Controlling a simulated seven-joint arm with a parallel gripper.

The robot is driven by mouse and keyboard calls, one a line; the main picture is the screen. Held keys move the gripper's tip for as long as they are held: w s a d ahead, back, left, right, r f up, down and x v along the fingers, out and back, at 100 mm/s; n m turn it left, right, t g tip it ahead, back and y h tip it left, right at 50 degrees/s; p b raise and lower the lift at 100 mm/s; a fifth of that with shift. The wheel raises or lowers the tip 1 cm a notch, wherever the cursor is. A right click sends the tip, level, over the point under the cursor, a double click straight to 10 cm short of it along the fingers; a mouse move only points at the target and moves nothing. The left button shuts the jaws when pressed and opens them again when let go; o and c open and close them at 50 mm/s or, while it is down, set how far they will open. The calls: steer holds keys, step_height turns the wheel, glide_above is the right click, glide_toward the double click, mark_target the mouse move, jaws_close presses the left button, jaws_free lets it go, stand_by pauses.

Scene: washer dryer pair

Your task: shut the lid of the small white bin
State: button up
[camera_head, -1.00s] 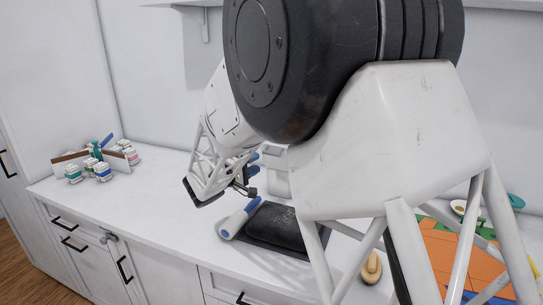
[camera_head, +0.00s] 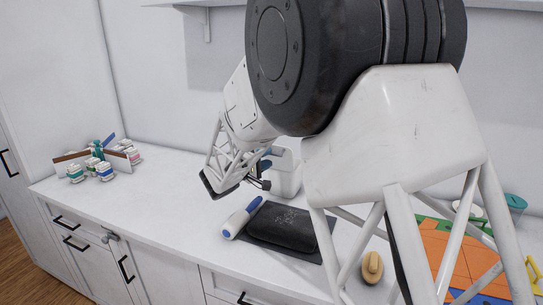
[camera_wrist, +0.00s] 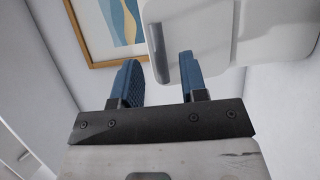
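The small white bin (camera_head: 287,180) stands on the counter behind my gripper, partly hidden by my arm. In the wrist view it seems to be the white rounded body (camera_wrist: 275,30) at upper right. A white panel with a grey strip (camera_wrist: 160,55) on its edge joins it there, likely the lid; its angle is hard to tell. My gripper (camera_wrist: 158,78) has its two blue fingers apart with nothing held between them. The grey strip shows just beyond the gap, and contact cannot be told. In the head view the fingers (camera_head: 266,160) are beside the bin.
A black case (camera_head: 282,228) on a dark mat and a white-and-blue roller (camera_head: 241,218) lie in front of the bin. A wooden brush (camera_head: 372,267) and orange board (camera_head: 450,250) are at right. Small bottles (camera_head: 104,171) stand far left. Counter between is clear.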

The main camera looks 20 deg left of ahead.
steer(key=shift+x, duration=1.4)
steer(key=shift+c, duration=0.2)
jaws_close()
